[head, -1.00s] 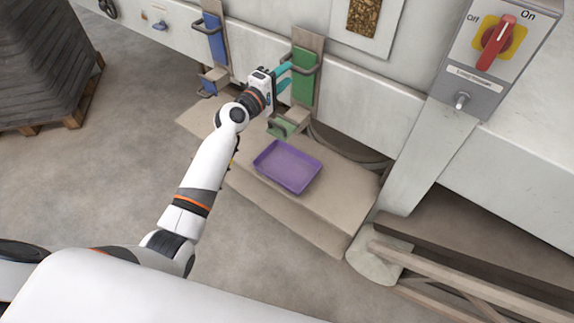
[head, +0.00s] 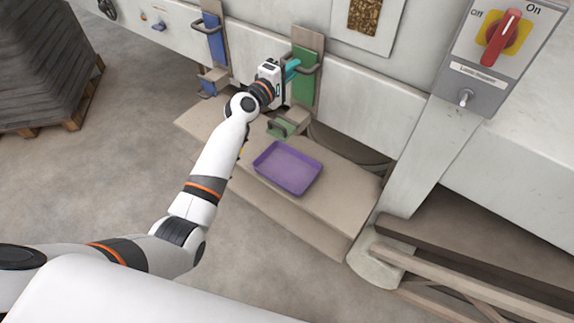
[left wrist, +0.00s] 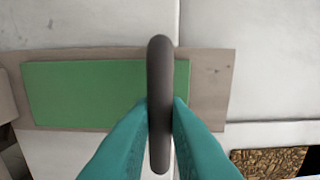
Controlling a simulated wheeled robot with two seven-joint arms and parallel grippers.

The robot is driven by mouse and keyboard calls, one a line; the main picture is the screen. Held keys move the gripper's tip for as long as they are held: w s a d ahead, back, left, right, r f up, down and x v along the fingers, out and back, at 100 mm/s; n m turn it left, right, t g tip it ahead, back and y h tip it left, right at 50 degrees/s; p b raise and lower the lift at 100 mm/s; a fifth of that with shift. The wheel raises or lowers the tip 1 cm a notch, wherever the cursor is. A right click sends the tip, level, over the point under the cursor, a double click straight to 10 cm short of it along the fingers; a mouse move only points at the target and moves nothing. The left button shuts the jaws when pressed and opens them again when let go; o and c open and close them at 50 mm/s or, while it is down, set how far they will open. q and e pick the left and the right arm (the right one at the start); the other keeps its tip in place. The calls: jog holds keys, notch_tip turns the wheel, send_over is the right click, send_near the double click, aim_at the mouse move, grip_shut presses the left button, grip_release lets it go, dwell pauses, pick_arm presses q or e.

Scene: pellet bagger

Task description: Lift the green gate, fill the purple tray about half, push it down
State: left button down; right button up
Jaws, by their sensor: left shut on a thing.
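The green gate (head: 306,84) is a flat panel in a beige frame on the machine wall, with a dark loop handle. My left gripper (head: 291,69) has its teal fingers at this handle. In the left wrist view the fingers are shut on the dark handle (left wrist: 159,85), in front of the green panel (left wrist: 85,95). The purple tray (head: 288,168) lies on the beige shelf below and looks empty. My right gripper is not in view.
A blue gate (head: 214,38) stands to the left. A switch box with a red knob (head: 503,38) is at the upper right. A small window (head: 364,15) shows brown pellets. The beige shelf (head: 325,215) is bare around the tray. A pallet stack (head: 40,65) stands far left.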

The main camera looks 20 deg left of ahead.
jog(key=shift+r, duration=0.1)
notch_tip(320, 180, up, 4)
jog(key=p, duration=0.4)
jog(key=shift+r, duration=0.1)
dwell(0.4)
dwell(6.8)
